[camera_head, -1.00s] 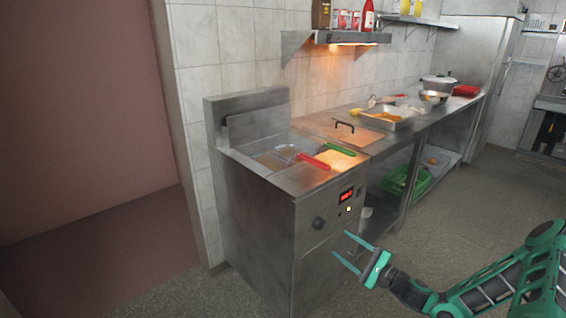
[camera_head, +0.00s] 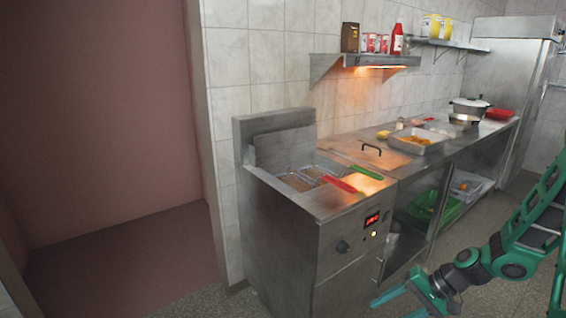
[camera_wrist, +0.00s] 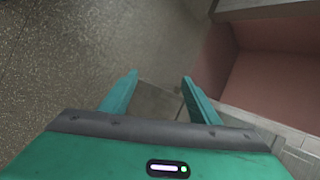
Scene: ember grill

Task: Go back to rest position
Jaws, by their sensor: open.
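My gripper (camera_head: 385,297) is teal and sits low at the bottom right of the head view, in front of the steel fryer (camera_head: 290,235) and partly cut off by the lower frame edge. In the wrist view my gripper (camera_wrist: 158,90) shows two teal fingers spread apart with nothing between them. The floor (camera_wrist: 90,50) lies beyond the fingers. My arm is folded at the right side of the head view.
The fryer holds baskets with a red handle (camera_head: 339,184) and a green handle (camera_head: 367,172). A steel counter (camera_head: 460,146) with a food tray (camera_head: 417,142) runs right. A green crate (camera_head: 432,208) sits below it. A reddish wall (camera_head: 100,110) stands at left.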

